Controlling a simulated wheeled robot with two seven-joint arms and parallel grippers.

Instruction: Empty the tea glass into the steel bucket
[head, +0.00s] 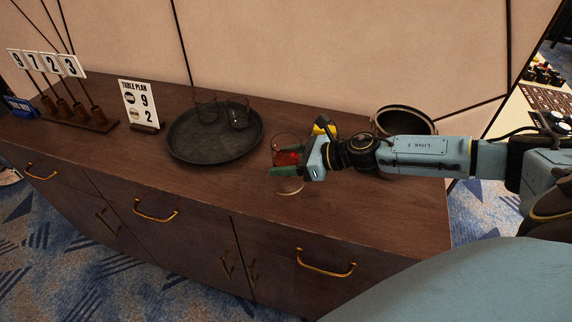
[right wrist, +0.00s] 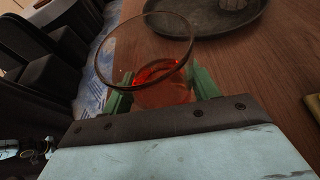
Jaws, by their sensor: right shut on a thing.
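The tea glass (head: 285,143) is clear, with red tea (right wrist: 160,75) low inside it. My right gripper (head: 287,160) is shut on the glass, with its green fingers on either side in the right wrist view (right wrist: 162,94). The glass looks about upright; its gap from the sideboard is hard to judge. The steel bucket (head: 405,112) is a dark, round, open vessel at the back right of the sideboard, partly hidden by my right arm. My left gripper does not show.
A dark round tray (head: 205,152) with two empty-looking glasses (head: 206,108) (head: 238,114) stands left of my gripper. A thin pale ring (head: 289,191) shows below the gripper. A table plan sign (head: 139,104) and numbered paddles (head: 72,98) stand further left. The sideboard front (head: 210,190) is clear.

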